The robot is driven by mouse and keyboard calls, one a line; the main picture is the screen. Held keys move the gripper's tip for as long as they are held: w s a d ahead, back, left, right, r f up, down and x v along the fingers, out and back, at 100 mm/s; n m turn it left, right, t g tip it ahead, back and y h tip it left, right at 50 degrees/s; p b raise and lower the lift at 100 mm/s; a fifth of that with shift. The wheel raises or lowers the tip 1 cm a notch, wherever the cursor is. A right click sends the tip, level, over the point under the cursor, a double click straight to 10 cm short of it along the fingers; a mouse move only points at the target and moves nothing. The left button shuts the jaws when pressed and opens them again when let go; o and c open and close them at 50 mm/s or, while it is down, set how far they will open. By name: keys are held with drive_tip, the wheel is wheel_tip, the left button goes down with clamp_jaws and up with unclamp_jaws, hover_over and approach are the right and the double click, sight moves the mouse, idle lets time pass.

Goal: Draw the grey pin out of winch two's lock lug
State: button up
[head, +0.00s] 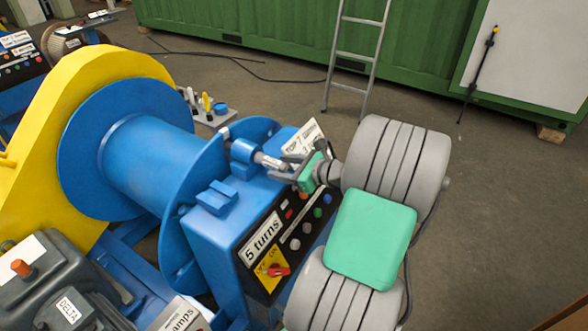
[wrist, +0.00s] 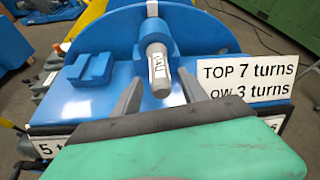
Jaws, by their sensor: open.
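The grey pin (wrist: 157,70) sits in the blue lock lug (wrist: 153,30), with its outer end sticking out toward me. It carries a small white tag whose print I cannot read surely. In the head view the pin (head: 268,160) juts right from the lug (head: 243,151), beside the blue drum's flange. My gripper (wrist: 161,82) is open, one finger on each side of the pin's outer end, with a gap visible on both sides. In the head view my gripper (head: 286,167) is at the pin's free end. The pin's inner end is hidden in the lug.
Below is a control box (head: 235,222) with a "5 turns" label, buttons and a red switch (head: 279,271). A "TOP 7 turns" sign (wrist: 249,81) stands close right of the fingers. A blue block (wrist: 89,69) is left of the pin. A ladder (head: 340,55) leans behind.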

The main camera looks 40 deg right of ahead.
drive_tip(key=shift+w+a+f, duration=0.1)
drive_tip(key=shift+w, duration=0.1)
drive_tip(key=shift+c, duration=0.4)
clamp_jaws()
idle(0.9)
